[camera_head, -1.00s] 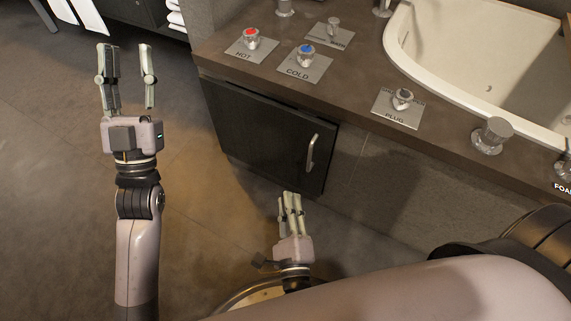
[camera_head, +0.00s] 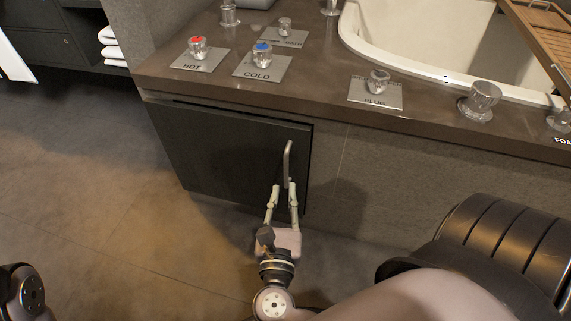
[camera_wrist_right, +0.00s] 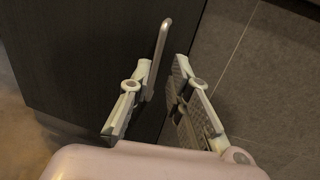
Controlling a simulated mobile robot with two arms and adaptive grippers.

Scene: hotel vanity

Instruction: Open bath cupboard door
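The dark bath cupboard door (camera_head: 225,150) is set under the counter and looks shut. Its silver bar handle (camera_head: 288,162) stands upright near the door's right edge. My right gripper (camera_head: 283,188) is open at the lower end of the handle. In the right wrist view, the handle (camera_wrist_right: 157,58) reaches down between the two spread fingers (camera_wrist_right: 152,88), nearer the left one. The fingers are not closed on it; whether one touches it I cannot tell. My left gripper is out of view; only a dark part of my left arm shows at the lower left.
The brown counter (camera_head: 320,85) overhangs the door and carries the HOT knob (camera_head: 198,48), COLD knob (camera_head: 262,55) and PLUG knob (camera_head: 377,82). A white tub (camera_head: 420,45) is behind. Grey panelling (camera_head: 390,180) adjoins the door on the right. The floor (camera_head: 110,190) at left is clear.

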